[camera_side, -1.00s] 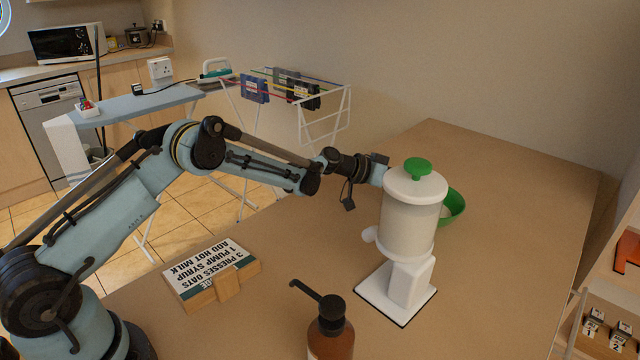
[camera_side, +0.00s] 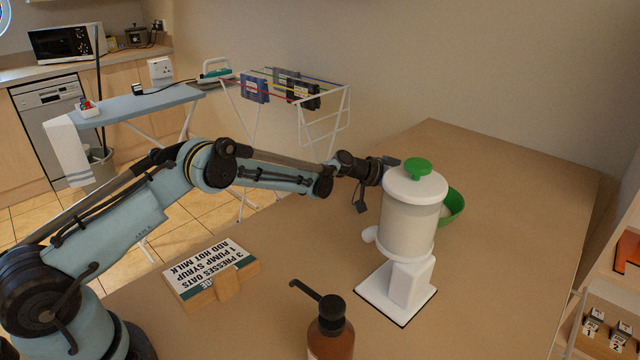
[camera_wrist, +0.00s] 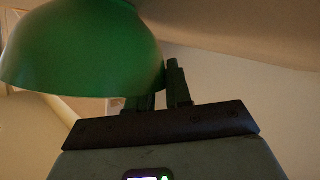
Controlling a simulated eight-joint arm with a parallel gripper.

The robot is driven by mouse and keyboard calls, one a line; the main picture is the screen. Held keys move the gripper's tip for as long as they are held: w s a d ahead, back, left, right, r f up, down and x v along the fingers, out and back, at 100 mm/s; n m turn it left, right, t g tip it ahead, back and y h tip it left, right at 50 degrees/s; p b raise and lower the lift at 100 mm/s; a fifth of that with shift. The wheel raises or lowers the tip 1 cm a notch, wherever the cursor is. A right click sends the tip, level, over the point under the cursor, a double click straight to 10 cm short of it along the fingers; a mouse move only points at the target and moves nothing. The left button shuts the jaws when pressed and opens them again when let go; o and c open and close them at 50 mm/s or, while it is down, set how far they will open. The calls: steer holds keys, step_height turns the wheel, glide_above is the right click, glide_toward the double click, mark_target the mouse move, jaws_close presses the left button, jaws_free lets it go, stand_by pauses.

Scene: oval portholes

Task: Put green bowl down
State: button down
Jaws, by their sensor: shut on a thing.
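The green bowl (camera_side: 453,208) is in the side view, partly hidden behind the white dispenser (camera_side: 408,228). In the wrist view the bowl (camera_wrist: 80,50) fills the upper left. My gripper (camera_wrist: 168,88) is shut on the bowl's edge, one dark finger on each side of its wall. In the side view my wrist reaches behind the dispenser, which hides my fingertips. I cannot tell whether the bowl touches the table (camera_side: 520,200).
The dispenser, with a green lid knob, stands close in front of my wrist. A brown pump bottle (camera_side: 331,335) is at the front. A sign on a wooden stand (camera_side: 212,272) lies to the left. The table right of the bowl is clear.

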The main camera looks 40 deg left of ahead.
stand_by(0.3)
steer(key=shift+r, duration=0.45)
steer(key=r, duration=0.3)
steer(key=shift+s+d+r, duration=0.15)
steer(key=shift+d+r, duration=0.1)
steer(key=shift+r, duration=0.05)
steer(key=s+d+r, duration=0.6)
steer(key=d, duration=0.2)
step_height(320, 180, up, 17)
steer(key=s+a, duration=0.8)
steer(key=s+a+m+g+h, duration=0.15)
steer(key=s+a, duration=0.35)
steer(key=s, duration=0.8)
steer(key=s+a+m+g+h, duration=0.15)
steer(key=s+a, duration=0.25)
steer(key=s, duration=0.9)
step_height(320, 180, down, 22)
steer(key=shift+w+r+g, duration=0.2)
steer(key=shift+r+g, duration=0.05)
steer(key=shift+g, duration=0.05)
